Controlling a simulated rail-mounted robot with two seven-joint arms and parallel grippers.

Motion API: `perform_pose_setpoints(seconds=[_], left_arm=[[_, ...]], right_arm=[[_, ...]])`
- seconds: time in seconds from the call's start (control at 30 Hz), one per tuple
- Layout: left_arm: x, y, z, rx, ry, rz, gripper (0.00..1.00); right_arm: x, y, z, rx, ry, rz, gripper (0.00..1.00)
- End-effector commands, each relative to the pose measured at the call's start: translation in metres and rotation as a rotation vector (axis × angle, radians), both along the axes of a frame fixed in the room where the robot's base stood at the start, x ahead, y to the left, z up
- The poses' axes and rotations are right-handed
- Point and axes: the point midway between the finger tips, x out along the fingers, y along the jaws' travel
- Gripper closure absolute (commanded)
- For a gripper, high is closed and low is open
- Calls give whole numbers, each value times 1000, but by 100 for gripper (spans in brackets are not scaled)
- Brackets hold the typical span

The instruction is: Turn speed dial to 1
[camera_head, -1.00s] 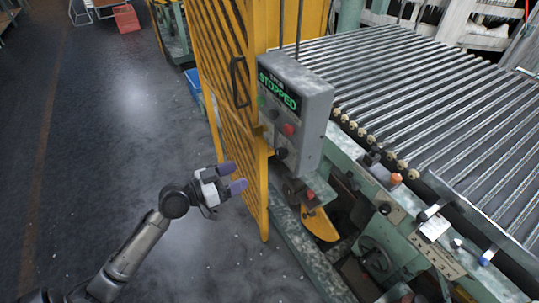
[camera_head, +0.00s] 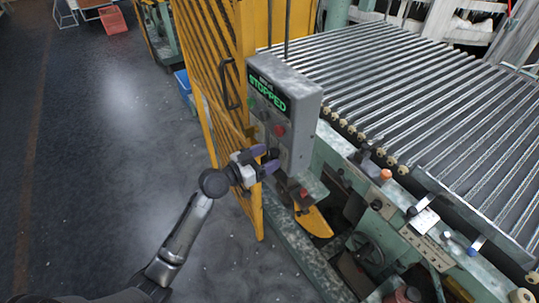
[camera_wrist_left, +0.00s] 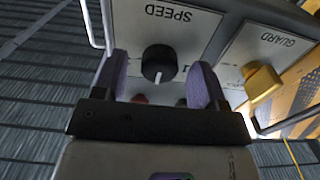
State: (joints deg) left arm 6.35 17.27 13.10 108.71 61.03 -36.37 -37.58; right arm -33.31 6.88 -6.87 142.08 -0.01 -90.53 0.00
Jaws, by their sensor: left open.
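The speed dial (camera_wrist_left: 158,63) is a round black knob with a white pointer line, under an upside-down SPEED label in the left wrist view. The line points toward the bottom of that picture. A mark beside the right finger is partly hidden. My left gripper (camera_wrist_left: 160,70) is open, its two purple fingers on either side of the dial in the picture; I cannot tell whether they touch it. In the head view my left gripper (camera_head: 264,160) is at the lower front of the grey control box (camera_head: 306,115), whose screen reads STOPPED. My right gripper is out of view.
A yellow guard knob (camera_wrist_left: 262,82) sits beside the dial's plate. A red button (camera_head: 280,130) is above the gripper in the head view. A yellow mesh guard (camera_head: 215,75) stands left of the box, a roller conveyor (camera_head: 420,90) right.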

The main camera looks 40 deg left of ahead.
Motion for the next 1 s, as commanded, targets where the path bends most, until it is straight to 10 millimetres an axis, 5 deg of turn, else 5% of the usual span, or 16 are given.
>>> perform_pose_setpoints(seconds=[0.53,1.0], left_arm=[[12,-4,0,0,1,0,35],[12,-4,0,0,1,0,80]], right_arm=[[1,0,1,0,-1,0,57],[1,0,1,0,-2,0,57]])
